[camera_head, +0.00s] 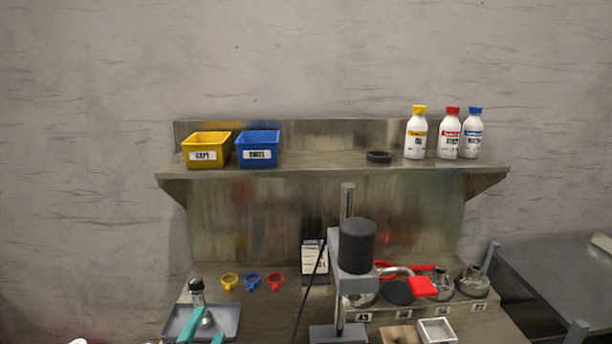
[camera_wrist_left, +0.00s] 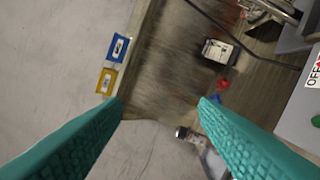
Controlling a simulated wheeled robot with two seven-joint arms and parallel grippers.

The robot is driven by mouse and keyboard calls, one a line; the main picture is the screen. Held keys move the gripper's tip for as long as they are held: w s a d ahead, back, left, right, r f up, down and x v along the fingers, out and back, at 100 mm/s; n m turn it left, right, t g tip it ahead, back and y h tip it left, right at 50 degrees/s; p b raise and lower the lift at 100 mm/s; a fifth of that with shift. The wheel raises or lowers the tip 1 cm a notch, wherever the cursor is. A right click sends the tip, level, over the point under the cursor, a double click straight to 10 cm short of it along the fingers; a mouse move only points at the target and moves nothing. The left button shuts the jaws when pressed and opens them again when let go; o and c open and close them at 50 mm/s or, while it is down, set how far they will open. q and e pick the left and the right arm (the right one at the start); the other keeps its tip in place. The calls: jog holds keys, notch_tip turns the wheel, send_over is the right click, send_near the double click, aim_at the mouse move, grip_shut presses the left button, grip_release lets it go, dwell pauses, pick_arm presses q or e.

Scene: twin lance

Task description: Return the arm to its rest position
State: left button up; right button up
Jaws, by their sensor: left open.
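My left gripper (camera_head: 207,328) shows at the bottom left of the head view as two teal fingers over the grey tray (camera_head: 231,318). In the left wrist view its two teal fingers (camera_wrist_left: 160,102) are spread wide with nothing between the tips. A dark-capped metal piece (camera_head: 197,291) stands at the tray, just behind the fingers. Most of the left arm is hidden below the picture edge. My right gripper is in neither view.
A stand with a black cylinder (camera_head: 357,246) rises mid-bench. Yellow, blue and red rings (camera_head: 252,281) lie left of it. The shelf (camera_head: 320,167) above holds a yellow bin (camera_head: 206,151), a blue bin (camera_head: 258,150), a black ring (camera_head: 378,157) and bottles (camera_head: 448,137).

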pick_arm(q)
jog(key=s+a+f+n+g+y, duration=0.1)
jog(key=s+a+f+n+g, duration=0.1)
jog(key=s+f+n+g, duration=0.4)
jog(key=s+a+f+n+g+y, duration=0.15)
jog(key=s+f, duration=0.25)
jog(key=f, duration=0.5)
jog(key=s+f+n+g+h, duration=0.1)
jog(key=s+f+n+g, duration=0.1)
jog(key=s+f+g, duration=0.35)
jog(key=s+f+n+g+h, duration=0.1)
jog(key=s+f+n+g, duration=0.15)
jog(key=s, duration=0.65)
notch_tip(320, 180, down, 29)
jog(key=b, duration=0.5)
jog(key=s+a+f+g+b, duration=0.2)
jog(key=s+a+f+b, duration=0.1)
jog(key=s+f, duration=1.4)
notch_tip(320, 180, down, 4)
jog(key=shift+f+b, duration=0.1)
jog(key=shift+b, duration=0.35)
